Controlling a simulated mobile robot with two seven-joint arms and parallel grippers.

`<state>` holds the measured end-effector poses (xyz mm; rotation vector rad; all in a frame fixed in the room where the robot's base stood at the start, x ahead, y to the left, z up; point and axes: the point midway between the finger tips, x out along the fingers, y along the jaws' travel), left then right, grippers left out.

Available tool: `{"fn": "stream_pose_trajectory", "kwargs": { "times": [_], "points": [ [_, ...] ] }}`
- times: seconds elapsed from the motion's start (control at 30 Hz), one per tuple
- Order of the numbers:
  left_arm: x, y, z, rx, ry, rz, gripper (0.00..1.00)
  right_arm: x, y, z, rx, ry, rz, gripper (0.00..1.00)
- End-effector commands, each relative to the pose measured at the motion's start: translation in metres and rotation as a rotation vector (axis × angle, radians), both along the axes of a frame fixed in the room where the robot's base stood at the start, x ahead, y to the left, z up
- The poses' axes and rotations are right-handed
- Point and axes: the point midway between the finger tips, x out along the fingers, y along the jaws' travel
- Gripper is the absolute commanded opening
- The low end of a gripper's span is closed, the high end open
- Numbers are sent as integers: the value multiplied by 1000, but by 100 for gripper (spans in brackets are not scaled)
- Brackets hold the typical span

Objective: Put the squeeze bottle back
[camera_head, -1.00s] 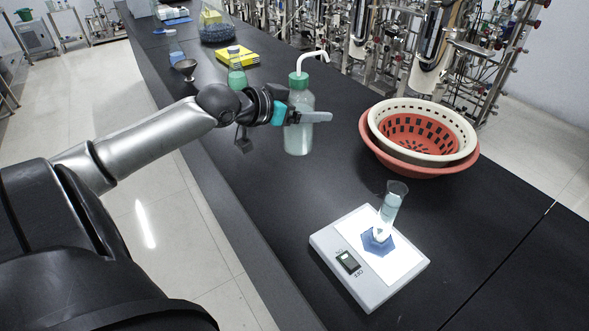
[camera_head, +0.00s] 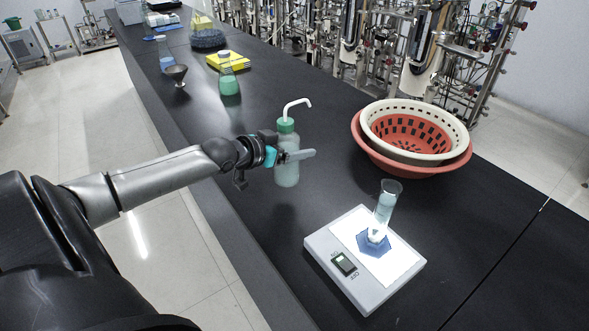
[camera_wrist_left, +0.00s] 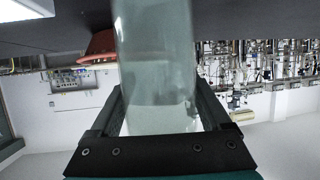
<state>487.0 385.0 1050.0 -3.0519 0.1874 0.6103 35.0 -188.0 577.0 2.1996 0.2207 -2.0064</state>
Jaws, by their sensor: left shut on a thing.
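The squeeze bottle (camera_head: 287,176) is translucent with a green cap and a bent white spout. It is upright over the black bench in the head view. My left gripper (camera_head: 298,156) is shut on its body, coming in from the left. The bottle body (camera_wrist_left: 157,65) also fills the middle of the left wrist view, between the two dark fingers (camera_wrist_left: 160,110). I cannot tell surely whether its base touches the bench. My right gripper is not in view.
Nested baskets (camera_head: 370,158) are to the right. A green-liquid flask (camera_head: 229,84), a metal funnel (camera_head: 177,73) and a yellow item (camera_head: 238,62) stand farther back. Bare bench surrounds the bottle.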

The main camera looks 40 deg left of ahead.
Motion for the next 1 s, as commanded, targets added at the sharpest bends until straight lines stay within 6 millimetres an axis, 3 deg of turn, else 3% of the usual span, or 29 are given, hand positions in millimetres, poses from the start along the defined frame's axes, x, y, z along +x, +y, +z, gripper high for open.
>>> {"fn": "stream_pose_trajectory", "kwargs": {
  "times": [0.27,0.5,0.9,0.93,1.0],
  "points": [
    [1,0,-22,-2,-5,-1,0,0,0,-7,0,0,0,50],
    [1,0,-57,-1,-5,0,0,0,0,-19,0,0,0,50],
    [1,0,-62,0,-6,0,0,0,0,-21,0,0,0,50],
    [0,0,-63,1,-1,0,84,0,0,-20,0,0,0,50],
    [0,0,-62,1,-1,0,92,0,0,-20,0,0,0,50]
  ]
}}
